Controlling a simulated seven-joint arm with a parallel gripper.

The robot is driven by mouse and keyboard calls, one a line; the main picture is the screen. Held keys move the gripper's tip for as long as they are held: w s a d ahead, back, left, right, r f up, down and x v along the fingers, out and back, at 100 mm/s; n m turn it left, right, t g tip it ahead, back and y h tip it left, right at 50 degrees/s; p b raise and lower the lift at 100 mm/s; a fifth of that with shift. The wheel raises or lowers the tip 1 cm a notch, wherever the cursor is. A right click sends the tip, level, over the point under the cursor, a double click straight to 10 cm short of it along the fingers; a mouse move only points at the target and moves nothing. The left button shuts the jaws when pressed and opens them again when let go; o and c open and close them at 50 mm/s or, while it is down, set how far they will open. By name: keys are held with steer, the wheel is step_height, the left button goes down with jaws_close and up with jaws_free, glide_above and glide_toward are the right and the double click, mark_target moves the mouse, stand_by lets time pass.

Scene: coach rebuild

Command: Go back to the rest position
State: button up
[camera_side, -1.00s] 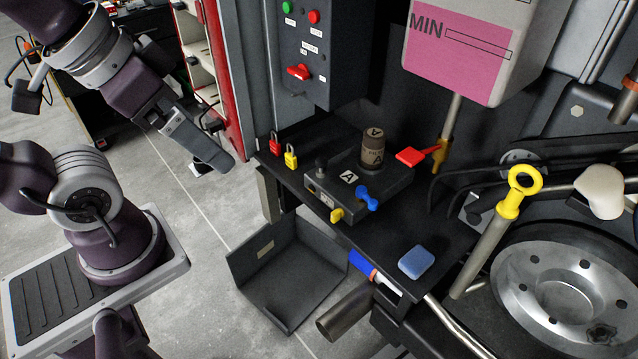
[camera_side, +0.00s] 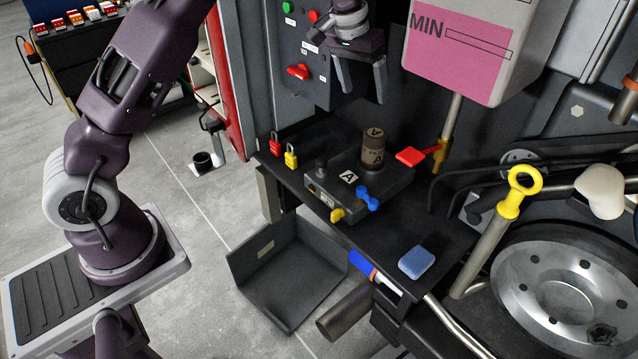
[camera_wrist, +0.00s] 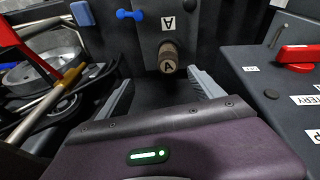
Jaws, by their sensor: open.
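My gripper (camera_side: 364,96) is open and empty in the side view. It hangs high above the black shelf, in front of the switch panel, with its fingers pointing down. In the wrist view its two fingers (camera_wrist: 160,80) are spread apart, with nothing between them. The brown cylinder marked A (camera_side: 373,148) stands upright on the dark block (camera_side: 390,187) below my gripper, apart from the fingers. It also shows in the wrist view (camera_wrist: 168,58), just beyond the fingertips in the picture.
A white tank (camera_side: 470,50) hangs to the right. Red (camera_side: 276,146) and yellow (camera_side: 291,158) padlocks, a blue-handled valve (camera_side: 367,197), a red lever (camera_side: 411,156) and a blue sponge (camera_side: 416,262) are on or around the shelf.

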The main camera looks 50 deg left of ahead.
steer(key=m+y, duration=0.1)
steer(key=m, duration=0.1)
glide_above(374, 143)
steer(key=a, duration=0.2)
steer(key=x, duration=0.3)
steer(key=s+x, duration=0.1)
steer(key=x, duration=0.2)
steer(key=s+x, duration=0.1)
steer(key=x, duration=0.2)
steer(key=shift+d+f, duration=0.1)
steer(key=shift+f, duration=0.3)
steer(key=x, duration=1)
steer(key=shift+s, duration=0.15)
steer(key=c, duration=1.6)
steer(key=shift+r, duration=0.1)
jaws_close()
steer(key=shift+m+h, duration=0.3)
steer(key=shift+m, duration=0.9)
steer(key=m, duration=0.3)
steer(key=shift+g+h, duration=0.3)
steer(key=shift+g, duration=0.1)
